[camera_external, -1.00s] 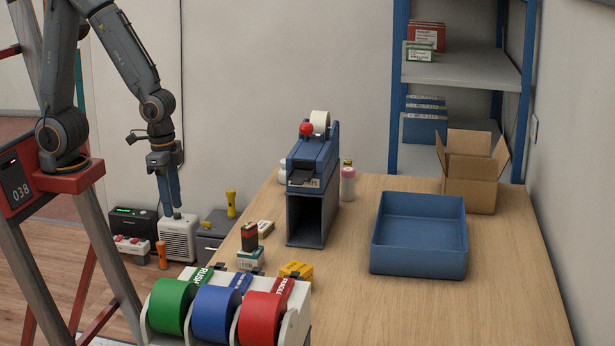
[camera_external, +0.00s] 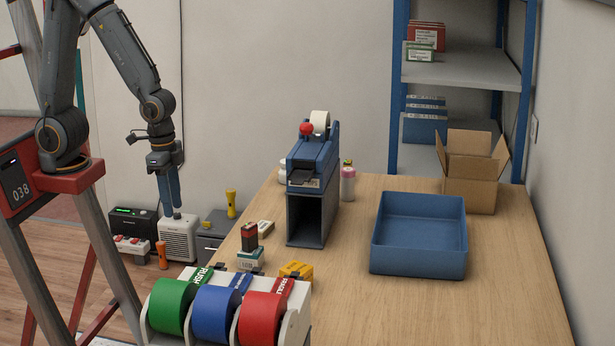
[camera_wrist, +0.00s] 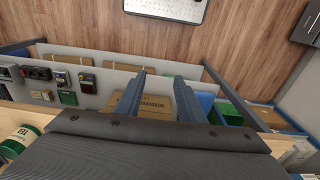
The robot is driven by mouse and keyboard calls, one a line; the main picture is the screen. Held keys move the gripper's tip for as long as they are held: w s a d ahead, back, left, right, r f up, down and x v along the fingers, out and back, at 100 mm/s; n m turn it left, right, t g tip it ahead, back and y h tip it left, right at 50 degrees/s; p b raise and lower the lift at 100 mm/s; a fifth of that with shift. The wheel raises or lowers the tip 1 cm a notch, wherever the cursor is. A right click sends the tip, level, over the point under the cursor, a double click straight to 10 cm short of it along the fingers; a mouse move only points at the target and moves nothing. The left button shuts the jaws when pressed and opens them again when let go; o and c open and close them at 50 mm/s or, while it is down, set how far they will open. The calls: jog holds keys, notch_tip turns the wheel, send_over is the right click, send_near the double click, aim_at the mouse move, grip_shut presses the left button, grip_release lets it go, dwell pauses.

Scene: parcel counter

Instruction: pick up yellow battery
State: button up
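A small yellow block (camera_external: 297,270) with dark marks lies on the wooden counter just behind the tape rolls in the outside view. It is the likeliest yellow battery, but it is partly hidden and too small to be sure. My gripper (camera_external: 170,207) hangs fingers down, left of the counter and well apart from the block. In the wrist view, the two fingers of my gripper (camera_wrist: 157,98) are spread with nothing held between them. I cannot make out the yellow block in the wrist view.
A black and red block (camera_external: 249,237) stands on a green and white box (camera_external: 250,260). Green, blue and red tape rolls (camera_external: 214,312) stand in front. A blue dispenser (camera_external: 314,163), a blue tray (camera_external: 418,262) and an open carton (camera_external: 470,193) stand further right. The counter's front right is clear.

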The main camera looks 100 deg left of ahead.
jog(key=shift+o, duration=0.4)
jog(key=w+a+r+n, duration=0.55)
jog(key=w+r, duration=0.25)
jog(key=w, duration=0.2)
jog(key=w+a+r+n, duration=0.5)
jog(key=w+r+n, duration=0.1)
jog(key=w+r, duration=0.3)
jog(key=w+a+r+n, duration=0.6)
jog(key=w+r, duration=0.2)
jog(key=w, duration=0.2)
jog(key=y+b, duration=0.4)
jog(key=b, duration=0.2)
send_over(347, 162)
jog(key=d, duration=0.2)
jog(key=shift+g, duration=0.3)
jog(key=f, duration=2)
jog(key=shift+d, duration=0.2)
jog(key=shift+a+f+y, duration=0.3)
jog(key=shift+a+f, duration=0.1)
jog(key=shift+f, duration=0.2)
jog(key=shift+p+x, duration=1.2)
jog(key=shift+x, duration=2.1)
jog(key=shift+d, duration=0.1)
grip_shut()
